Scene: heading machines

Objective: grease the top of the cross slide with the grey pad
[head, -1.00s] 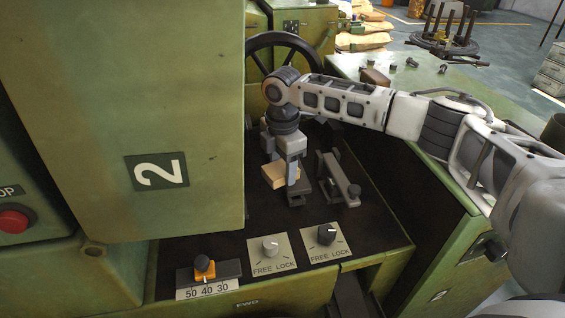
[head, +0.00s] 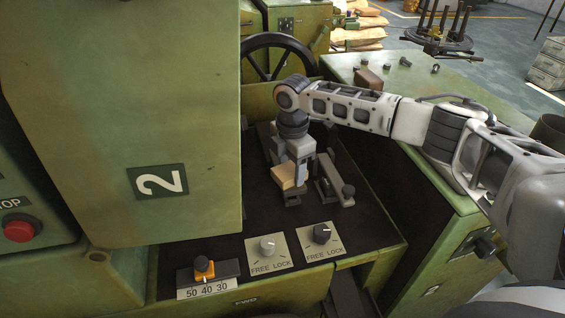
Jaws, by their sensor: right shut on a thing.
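My right gripper (head: 294,172) points down into the dark bay of the green machine. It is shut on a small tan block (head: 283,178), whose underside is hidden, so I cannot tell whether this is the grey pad. A dark grey metal piece (head: 292,198) lies just below the block; I cannot tell whether they touch. Right of it is a grey slide-like bar (head: 333,189) with a dark knob at its near end. I cannot tell for sure which of these is the cross slide. My left gripper is not in view.
A green cabinet door marked 2 (head: 120,110) stands close on the left. A white-plated FREE/LOCK knob (head: 267,244), a second one (head: 322,234) and an orange-based selector (head: 203,270) line the front edge. A black handwheel (head: 277,58) is behind. A green top (head: 440,90) lies right.

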